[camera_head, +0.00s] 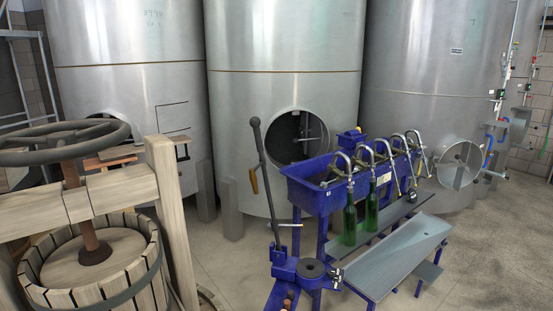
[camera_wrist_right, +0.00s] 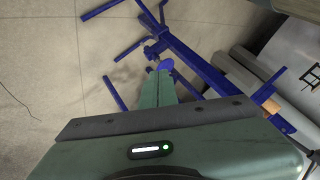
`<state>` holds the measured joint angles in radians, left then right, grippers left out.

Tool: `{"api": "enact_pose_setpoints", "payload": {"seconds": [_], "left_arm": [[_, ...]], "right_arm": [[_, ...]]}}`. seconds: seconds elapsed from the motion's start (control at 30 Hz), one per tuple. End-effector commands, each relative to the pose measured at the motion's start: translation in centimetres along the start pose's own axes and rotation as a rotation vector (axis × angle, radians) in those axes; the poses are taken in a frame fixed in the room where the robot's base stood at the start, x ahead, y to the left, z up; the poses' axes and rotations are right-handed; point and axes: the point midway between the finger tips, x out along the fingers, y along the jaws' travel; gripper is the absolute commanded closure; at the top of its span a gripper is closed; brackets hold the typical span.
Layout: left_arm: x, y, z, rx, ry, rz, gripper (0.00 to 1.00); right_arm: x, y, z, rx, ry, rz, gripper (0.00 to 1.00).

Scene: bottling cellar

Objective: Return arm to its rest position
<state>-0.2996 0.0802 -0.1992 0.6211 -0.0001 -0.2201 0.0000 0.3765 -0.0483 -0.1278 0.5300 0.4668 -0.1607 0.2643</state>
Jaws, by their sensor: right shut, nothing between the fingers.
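My right gripper (camera_wrist_right: 164,76) shows in the right wrist view. Its two green-grey fingers are together, with nothing seen between them. It points down over the concrete floor, with blue metal framework (camera_wrist_right: 190,62) beyond its tips. I cannot tell whether the fingertips touch the small blue part behind them; they overlap it in the picture. Neither gripper can be made out clearly in the head view, and my left gripper is not in view.
The blue bottle filler (camera_head: 318,199) has two green bottles (camera_head: 350,225) (camera_head: 371,206) under its spouts. A blue corker (camera_head: 284,268) with a tall dark lever stands in front. A wooden press (camera_head: 115,192) is at left. Steel tanks (camera_head: 285,90) stand behind. Floor (camera_head: 490,265) is clear at right.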

Motion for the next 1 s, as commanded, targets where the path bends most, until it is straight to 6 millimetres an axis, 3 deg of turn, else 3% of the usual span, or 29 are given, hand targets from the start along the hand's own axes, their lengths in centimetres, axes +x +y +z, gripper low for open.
{"api": "enact_pose_setpoints", "payload": {"seconds": [0.03, 0.27, 0.5, 0.6, 0.8, 1.0], "left_arm": [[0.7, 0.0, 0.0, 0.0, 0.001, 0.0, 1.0], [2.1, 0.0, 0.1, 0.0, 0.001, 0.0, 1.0], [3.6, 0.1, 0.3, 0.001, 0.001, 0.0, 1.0], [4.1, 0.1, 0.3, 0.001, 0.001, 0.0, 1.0], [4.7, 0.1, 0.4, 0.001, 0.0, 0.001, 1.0], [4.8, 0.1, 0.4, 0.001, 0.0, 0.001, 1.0]], "right_arm": [[-0.1, 3.4, 3.4, -0.046, -0.037, 0.038, 1.0], [-3.4, 15.4, 16.0, -0.275, -0.205, 0.165, 1.0], [-10.2, 26.9, 28.5, -0.519, -0.413, 0.256, 1.0], [-13.5, 30.8, 32.8, -0.609, -0.496, 0.276, 1.0], [-18.3, 35.2, 37.7, -0.725, -0.606, 0.292, 1.0], [-19.4, 36.0, 38.7, -0.752, -0.63, 0.293, 1.0]]}}
